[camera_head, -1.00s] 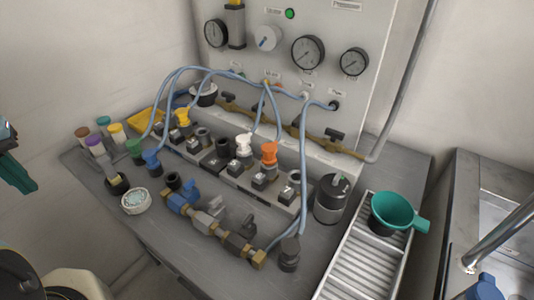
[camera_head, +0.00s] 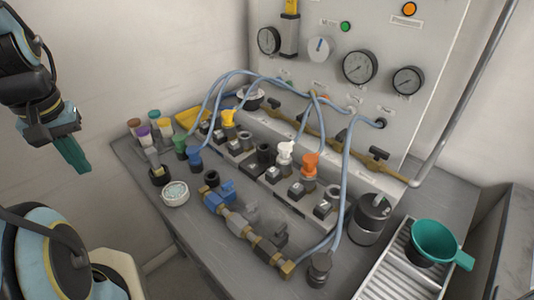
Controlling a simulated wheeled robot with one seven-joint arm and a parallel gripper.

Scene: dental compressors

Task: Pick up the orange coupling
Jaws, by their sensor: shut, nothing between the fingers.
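The orange coupling (camera_head: 310,163) stands upright in the row of fittings on the bench (camera_head: 222,252), right of the white coupling (camera_head: 285,152). Its lower end is seated in a dark socket of the row. My gripper (camera_head: 72,157) is at the far left, raised in front of the wall and well away from the coupling. Its teal fingers are together and hold nothing.
Blue hoses (camera_head: 346,165) loop over the row from the grey gauge panel (camera_head: 400,45). A brass and blue valve assembly (camera_head: 240,228) lies in front of the row. A black canister (camera_head: 371,218) and a teal funnel (camera_head: 433,240) stand to the right.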

